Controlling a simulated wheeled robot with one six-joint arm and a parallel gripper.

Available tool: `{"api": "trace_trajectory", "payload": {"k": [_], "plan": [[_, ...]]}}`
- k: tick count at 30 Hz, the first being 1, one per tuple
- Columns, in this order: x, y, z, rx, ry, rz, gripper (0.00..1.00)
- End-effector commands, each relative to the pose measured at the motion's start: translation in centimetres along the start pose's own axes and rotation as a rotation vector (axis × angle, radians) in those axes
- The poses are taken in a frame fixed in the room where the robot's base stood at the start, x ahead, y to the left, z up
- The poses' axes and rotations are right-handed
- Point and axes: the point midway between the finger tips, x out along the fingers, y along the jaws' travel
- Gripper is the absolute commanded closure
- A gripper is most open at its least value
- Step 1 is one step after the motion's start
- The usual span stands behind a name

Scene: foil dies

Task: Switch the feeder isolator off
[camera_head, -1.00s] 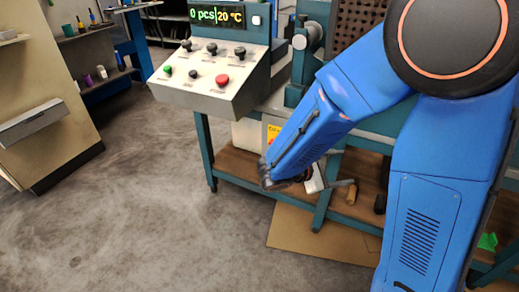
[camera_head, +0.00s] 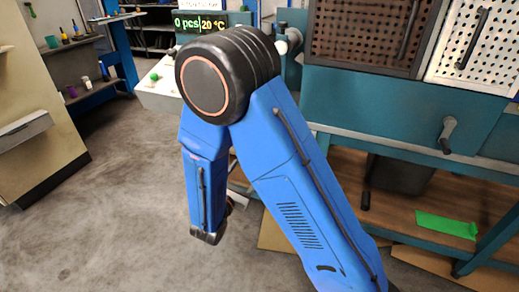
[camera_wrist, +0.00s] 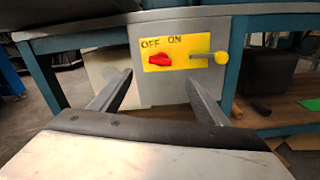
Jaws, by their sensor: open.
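The feeder isolator is a grey box with a yellow plate (camera_wrist: 183,42) marked OFF on the left and ON on the right, in the wrist view. A red knob (camera_wrist: 159,60) sits under OFF. A lever with a yellow ball end (camera_wrist: 221,57) points right, on the ON side. My gripper (camera_wrist: 159,78) is open and empty, its fingers in front of the box, spread to either side of the red knob. I see no contact with the knob or lever. In the head view my arm hides the isolator and most of the gripper.
The teal bench has a wooden lower shelf (camera_head: 345,187) with a dark bin (camera_head: 400,174) and a green sheet (camera_head: 446,225). A control panel (camera_head: 158,92) is partly hidden behind my arm. A beige cabinet (camera_head: 38,135) stands left. The floor between is clear.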

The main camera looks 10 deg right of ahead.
Motion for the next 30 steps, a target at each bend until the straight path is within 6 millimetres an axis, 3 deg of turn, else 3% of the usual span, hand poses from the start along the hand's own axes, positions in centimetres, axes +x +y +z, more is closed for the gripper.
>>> {"api": "trace_trajectory", "payload": {"k": [30], "plan": [[14.2, -0.2, 0.0, 0.002, 0.0, -0.005, 0.31]]}}
